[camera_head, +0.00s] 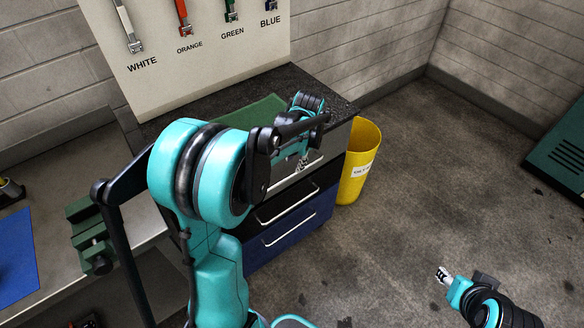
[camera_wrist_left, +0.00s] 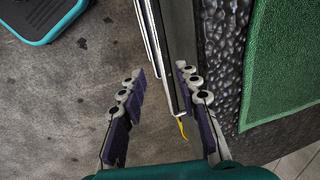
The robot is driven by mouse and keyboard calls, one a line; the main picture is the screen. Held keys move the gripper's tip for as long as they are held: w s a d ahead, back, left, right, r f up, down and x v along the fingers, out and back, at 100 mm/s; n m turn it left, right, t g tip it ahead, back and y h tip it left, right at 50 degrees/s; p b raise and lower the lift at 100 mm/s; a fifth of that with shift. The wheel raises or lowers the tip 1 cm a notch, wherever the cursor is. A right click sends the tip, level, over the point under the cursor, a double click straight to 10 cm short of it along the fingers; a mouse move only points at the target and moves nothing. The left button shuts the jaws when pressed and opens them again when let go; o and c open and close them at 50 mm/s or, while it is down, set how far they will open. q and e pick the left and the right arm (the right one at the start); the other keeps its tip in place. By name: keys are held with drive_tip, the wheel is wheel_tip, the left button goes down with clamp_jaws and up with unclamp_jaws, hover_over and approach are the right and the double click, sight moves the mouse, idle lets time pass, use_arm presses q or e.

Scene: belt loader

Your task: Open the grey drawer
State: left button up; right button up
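The grey drawer (camera_head: 292,186) is the top drawer of a cabinet, above a black one and a blue one. Its front looks about flush with the others, and my left arm hides part of it. My left gripper (camera_head: 304,158) is at the top of the drawer front, near its handle. In the left wrist view my left gripper (camera_wrist_left: 160,78) is open. The cabinet's front edge and handle bars run between or just below its fingers; I cannot tell whether they touch.
The black drawer (camera_head: 262,214) and blue drawer (camera_head: 305,224) have bar handles. A yellow bin (camera_head: 361,150) stands right of the cabinet. A green mat (camera_head: 262,112) lies on its dark top. A bench with a green vise (camera_head: 88,236) is at left. The floor in front is clear.

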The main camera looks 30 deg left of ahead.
sight(291, 176)
use_arm(q)
drive_tip(key=f+b, duration=0.1)
drive_tip(key=f, duration=0.1)
drive_tip(key=a+f+b, duration=0.1)
drive_tip(key=f, duration=0.4)
drive_tip(key=shift+w+a+f+b, duration=0.2)
drive_tip(key=shift+f+b, duration=0.15)
drive_tip(key=shift+b, duration=0.05)
clamp_jaws()
